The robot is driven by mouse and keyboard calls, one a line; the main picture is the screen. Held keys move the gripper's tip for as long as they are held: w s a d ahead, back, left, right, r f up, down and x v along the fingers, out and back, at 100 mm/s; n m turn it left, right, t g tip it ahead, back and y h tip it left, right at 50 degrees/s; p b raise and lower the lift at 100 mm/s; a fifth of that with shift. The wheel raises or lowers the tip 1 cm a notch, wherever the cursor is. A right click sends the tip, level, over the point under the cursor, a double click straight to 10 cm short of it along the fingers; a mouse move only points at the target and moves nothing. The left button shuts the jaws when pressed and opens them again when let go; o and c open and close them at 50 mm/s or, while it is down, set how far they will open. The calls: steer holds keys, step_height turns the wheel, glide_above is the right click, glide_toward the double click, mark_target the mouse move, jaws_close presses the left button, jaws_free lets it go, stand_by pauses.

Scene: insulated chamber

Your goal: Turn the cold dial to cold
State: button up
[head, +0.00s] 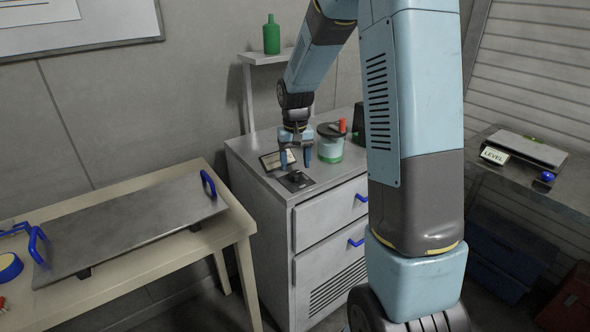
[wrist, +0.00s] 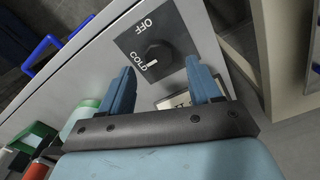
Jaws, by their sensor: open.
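The cold dial is a round black knob on a dark square plate (head: 292,181), set in the top of the grey cabinet (head: 258,170). In the wrist view the knob (wrist: 157,54) shows a white mark on its lower edge, close to the word COLD; the word OFF is on the plate's far side. My gripper (head: 295,162) is over the plate, pointing down. In the wrist view its two blue fingers (wrist: 161,66) are apart, with the knob ahead of the gap between them. Nothing is between the fingers, and contact with the knob does not show.
A small label stand (head: 274,160) and a green-and-white tub (head: 330,148) with a red-handled item stand close to my gripper on the cabinet. A wooden table (head: 180,247) with a blue-handled metal panel (head: 135,222) is at left. A shelf with a green bottle (head: 271,36) is behind.

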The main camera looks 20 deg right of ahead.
mark_target(295, 172)
step_height(295, 172, up, 10)
steer(key=shift+r, duration=0.2)
stand_by(0.5)
steer(key=s+r+t, duration=0.3)
steer(key=s+r, duration=0.6)
steer(key=s, duration=0.5)
steer(key=s+t, duration=0.2)
steer(key=s, duration=1.3)
steer(key=shift+r+n+t, duration=0.3)
steer(key=shift+r+n, duration=0.1)
steer(key=shift+r, duration=0.05)
